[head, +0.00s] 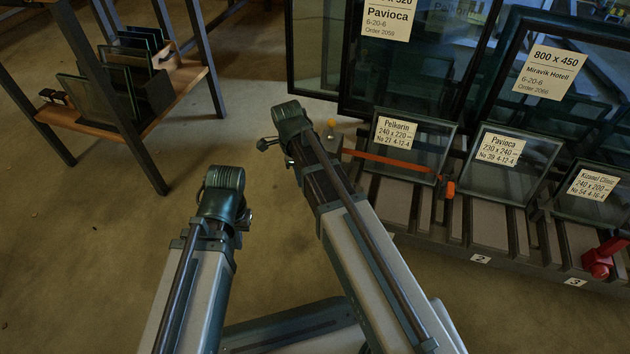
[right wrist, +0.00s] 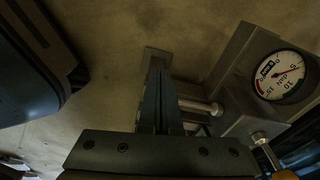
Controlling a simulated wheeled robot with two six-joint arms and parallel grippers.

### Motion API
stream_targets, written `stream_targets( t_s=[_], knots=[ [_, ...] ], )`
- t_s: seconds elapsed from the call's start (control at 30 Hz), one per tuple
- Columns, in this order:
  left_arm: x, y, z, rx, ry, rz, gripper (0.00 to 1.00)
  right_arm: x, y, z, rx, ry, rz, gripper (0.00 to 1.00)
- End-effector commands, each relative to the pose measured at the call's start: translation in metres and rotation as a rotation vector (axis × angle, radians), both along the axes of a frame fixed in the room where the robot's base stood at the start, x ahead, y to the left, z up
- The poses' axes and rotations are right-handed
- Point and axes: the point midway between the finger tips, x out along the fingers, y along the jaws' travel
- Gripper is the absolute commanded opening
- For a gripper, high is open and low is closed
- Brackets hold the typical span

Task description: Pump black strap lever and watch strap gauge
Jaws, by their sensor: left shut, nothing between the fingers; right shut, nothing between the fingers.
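In the right wrist view a round strap gauge (right wrist: 281,76) with a white dial and red-marked edge sits on a grey block, right of my right gripper (right wrist: 160,78). Its exact reading is too small to tell. The right gripper is shut and empty, beside a bright metal rod (right wrist: 203,106). I cannot make out the black lever with certainty. In the head view an orange strap (head: 390,161) crosses the Pelkorin glass frame (head: 413,143). My left gripper (head: 224,182) is at the left, away from the rack, its fingers hidden. The right arm's end is near the strap's left end.
Labelled Pavioca (head: 513,156) and Kinnel Clinic (head: 594,189) frames lean on the slatted rack at right; larger frames stand behind. A red clamp-like part (head: 601,261) is at the right edge. A wooden-shelf stand (head: 184,85) is upper left. The floor at left is clear.

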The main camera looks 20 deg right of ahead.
Motion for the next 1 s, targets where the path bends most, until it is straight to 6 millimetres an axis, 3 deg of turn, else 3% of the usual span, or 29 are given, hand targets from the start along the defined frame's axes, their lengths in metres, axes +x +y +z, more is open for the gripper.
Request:
stream_targets(
  t_s=[0.03, 0.6, 0.8, 1.0],
  knots=[
    [0.000, 0.000, 0.013, 0.000, 0.000, 0.000, 0.00, 0.000, 0.001, 0.013, 0.000, 0.000, 0.000, 0.00],
    [-0.001, 0.000, 0.100, 0.002, 0.005, -0.001, 0.00, 0.004, 0.009, 0.100, 0.000, 0.001, 0.001, 0.00],
    [-0.001, 0.000, 0.115, 0.002, 0.006, -0.007, 0.00, 0.005, 0.011, 0.115, 0.000, 0.001, 0.001, 0.00],
    [-0.001, 0.000, 0.115, 0.002, 0.006, -0.007, 0.00, 0.005, 0.011, 0.115, 0.000, 0.001, 0.001, 0.00]
  ],
)
